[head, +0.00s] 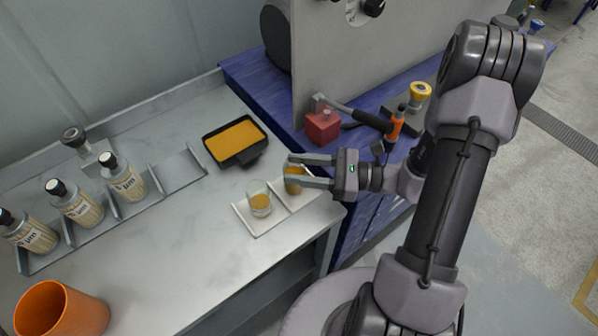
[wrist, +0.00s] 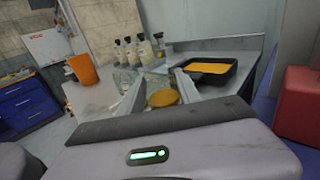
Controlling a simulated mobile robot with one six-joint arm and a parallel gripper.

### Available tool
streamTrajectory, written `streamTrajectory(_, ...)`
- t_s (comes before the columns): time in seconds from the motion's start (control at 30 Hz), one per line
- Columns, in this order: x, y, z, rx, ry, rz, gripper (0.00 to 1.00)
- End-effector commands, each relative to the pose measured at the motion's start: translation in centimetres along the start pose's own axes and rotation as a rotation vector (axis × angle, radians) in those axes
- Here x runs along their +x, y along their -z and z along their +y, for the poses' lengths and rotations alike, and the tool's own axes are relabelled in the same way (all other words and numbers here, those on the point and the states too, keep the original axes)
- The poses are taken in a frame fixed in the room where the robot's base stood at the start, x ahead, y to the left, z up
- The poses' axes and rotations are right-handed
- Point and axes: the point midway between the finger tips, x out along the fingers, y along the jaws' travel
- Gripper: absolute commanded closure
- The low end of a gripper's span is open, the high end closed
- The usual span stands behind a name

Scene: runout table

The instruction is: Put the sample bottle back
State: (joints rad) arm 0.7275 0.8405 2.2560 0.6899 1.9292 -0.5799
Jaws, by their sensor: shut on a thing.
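My gripper (head: 308,172) is shut on a small clear glass with amber contents (head: 294,187); it shows between the fingers in the wrist view (wrist: 162,98). The held glass is over or in the right part of a white two-part tray (head: 268,226); I cannot tell whether it touches. A like glass (head: 260,203) stands in the tray's left part. Several labelled bottles with black caps (head: 124,180) lean in a grey divided rack (head: 181,176) at left. The rack's right-end compartment is empty. In the wrist view the bottles (wrist: 144,52) stand beyond my fingers.
A black pan of orange liquid (head: 236,144) lies behind the tray. An orange cup (head: 60,312) stands at the front left. A grey black-topped item (head: 82,146) is behind the rack. A red block (head: 322,127) and a hammer (head: 360,116) are on the blue bench.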

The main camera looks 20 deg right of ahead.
Motion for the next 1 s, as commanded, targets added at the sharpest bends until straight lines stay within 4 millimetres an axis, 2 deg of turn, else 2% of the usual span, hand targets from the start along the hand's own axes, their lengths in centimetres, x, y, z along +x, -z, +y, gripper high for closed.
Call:
streamTrajectory(0.3, 0.0, 0.3, 0.0, -0.001, 0.0, 0.0, 1.0)
streamTrajectory(0.33, 0.0, 0.2, 0.0, -0.001, 0.0, 0.0, 0.56)
streamTrajectory(0.43, 0.0, 0.1, 0.0, -0.001, 0.0, 0.0, 0.38)
streamTrajectory(0.7, 0.0, 0.1, 0.0, -0.001, 0.0, 0.0, 0.38)
streamTrajectory(0.8, -0.2, -0.5, -0.1, -0.002, 0.002, 0.001, 0.38)
streamTrajectory(0.87, -1.2, -0.5, -0.1, -0.001, 0.004, 0.0, 0.38)
streamTrajectory(1.0, -4.7, -0.6, -0.1, -0.002, 0.006, 0.001, 0.38)
